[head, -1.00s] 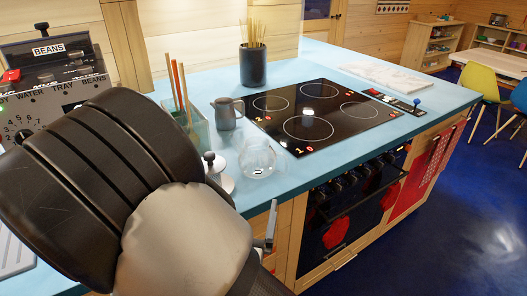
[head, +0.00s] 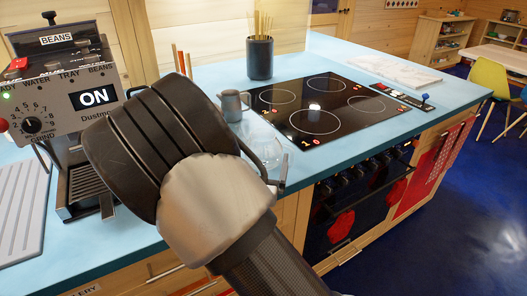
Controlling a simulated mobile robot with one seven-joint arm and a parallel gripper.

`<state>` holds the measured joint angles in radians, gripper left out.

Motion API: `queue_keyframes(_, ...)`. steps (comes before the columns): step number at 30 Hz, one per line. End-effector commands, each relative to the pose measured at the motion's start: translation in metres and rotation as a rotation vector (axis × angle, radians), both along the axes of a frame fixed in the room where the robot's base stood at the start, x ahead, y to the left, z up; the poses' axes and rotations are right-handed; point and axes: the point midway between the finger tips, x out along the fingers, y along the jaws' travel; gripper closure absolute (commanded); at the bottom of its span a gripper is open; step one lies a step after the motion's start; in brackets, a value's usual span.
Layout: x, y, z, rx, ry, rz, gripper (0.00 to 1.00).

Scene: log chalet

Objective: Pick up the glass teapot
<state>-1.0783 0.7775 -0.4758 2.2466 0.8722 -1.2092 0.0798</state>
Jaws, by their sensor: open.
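The clear glass teapot (head: 266,152) stands on the blue counter near its front edge, left of the cooktop's front corner. My arm covers its left part in the head view. My gripper (head: 278,182) is mostly hidden behind my arm; only a thin grey finger shows, at the counter's front edge just below the teapot in the picture. The gripper is open, and the teapot still appears to rest on the counter. I cannot tell how far apart the finger and the glass are.
A grey metal pitcher (head: 232,105) stands behind the teapot. The black cooktop (head: 335,108) lies to the right. A dark pot of sticks (head: 260,58) stands at the back. A coffee machine (head: 62,85) is at left. The counter (head: 120,244) shows bare in front of it.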

Motion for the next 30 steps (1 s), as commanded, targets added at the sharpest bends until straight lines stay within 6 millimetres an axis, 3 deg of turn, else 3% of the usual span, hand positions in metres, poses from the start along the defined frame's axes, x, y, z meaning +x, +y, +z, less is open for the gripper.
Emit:
queue_keyframes(6,0.025,-0.003,0.0,0.0,-0.001,-0.001,0.02)
queue_keyframes(13,0.026,-0.003,0.0,0.0,0.0,0.0,0.02)
queue_keyframes(14,0.026,-0.003,0.0,0.0,0.0,0.0,0.04)
queue_keyframes(21,0.026,-0.003,0.0,0.0,0.0,0.0,0.45)
queue_keyframes(30,0.026,-0.003,0.003,0.002,-0.003,-0.001,0.45)
